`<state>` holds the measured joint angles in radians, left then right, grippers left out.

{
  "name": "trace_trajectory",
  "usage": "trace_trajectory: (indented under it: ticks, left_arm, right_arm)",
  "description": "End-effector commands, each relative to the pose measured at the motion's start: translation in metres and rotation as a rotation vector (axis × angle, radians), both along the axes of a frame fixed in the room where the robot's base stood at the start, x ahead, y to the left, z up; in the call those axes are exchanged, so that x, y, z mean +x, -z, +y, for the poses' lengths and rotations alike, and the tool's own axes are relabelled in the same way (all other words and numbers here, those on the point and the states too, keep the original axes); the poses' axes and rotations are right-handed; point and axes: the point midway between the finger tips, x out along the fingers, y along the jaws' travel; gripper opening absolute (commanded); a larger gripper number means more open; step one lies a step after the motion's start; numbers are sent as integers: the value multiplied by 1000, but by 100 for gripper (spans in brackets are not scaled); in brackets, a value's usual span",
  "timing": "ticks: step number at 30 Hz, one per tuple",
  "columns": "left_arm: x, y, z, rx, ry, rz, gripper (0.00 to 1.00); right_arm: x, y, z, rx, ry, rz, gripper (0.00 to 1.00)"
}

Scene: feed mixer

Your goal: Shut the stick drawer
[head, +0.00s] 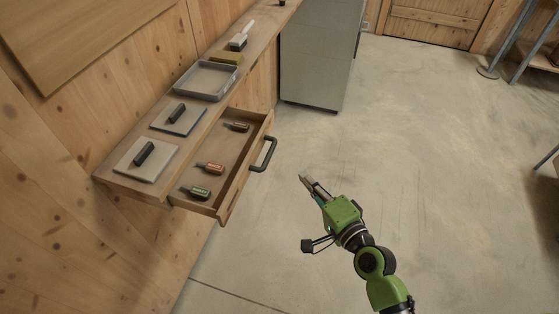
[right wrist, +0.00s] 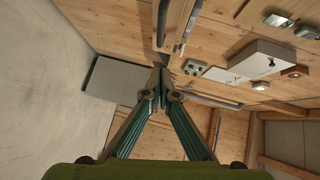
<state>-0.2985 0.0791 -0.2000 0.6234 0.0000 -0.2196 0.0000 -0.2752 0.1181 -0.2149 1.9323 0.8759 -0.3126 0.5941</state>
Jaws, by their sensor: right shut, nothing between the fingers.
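The stick drawer (head: 217,189) is a wooden drawer pulled out from under the wall shelf in the head view. It has a dark bar handle (head: 265,155) on its front. Inside lie several small stick-like items, among them an orange-labelled one (head: 210,168) and a green-labelled one (head: 196,192). My right gripper (head: 305,181) is shut and empty, over the floor to the right of the handle and apart from it. It also shows in the right wrist view (right wrist: 160,70), its fingers together. My left gripper is out of view.
A grey cabinet (head: 318,60) stands beyond the shelf. The floor (head: 420,150) to the right is mostly clear.

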Motion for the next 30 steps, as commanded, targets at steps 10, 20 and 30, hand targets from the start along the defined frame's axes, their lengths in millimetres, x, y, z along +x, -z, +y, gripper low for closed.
trace_trajectory:
  ticks: [10,20,30]
  left_arm:
    - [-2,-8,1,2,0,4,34]
    - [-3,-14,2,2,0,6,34]
    - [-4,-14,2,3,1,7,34]
  right_arm:
    - [67,9,34,-2,0,-1,0]
    - [78,19,69,-3,1,-1,0]
    - [78,19,71,-3,1,-1,0]
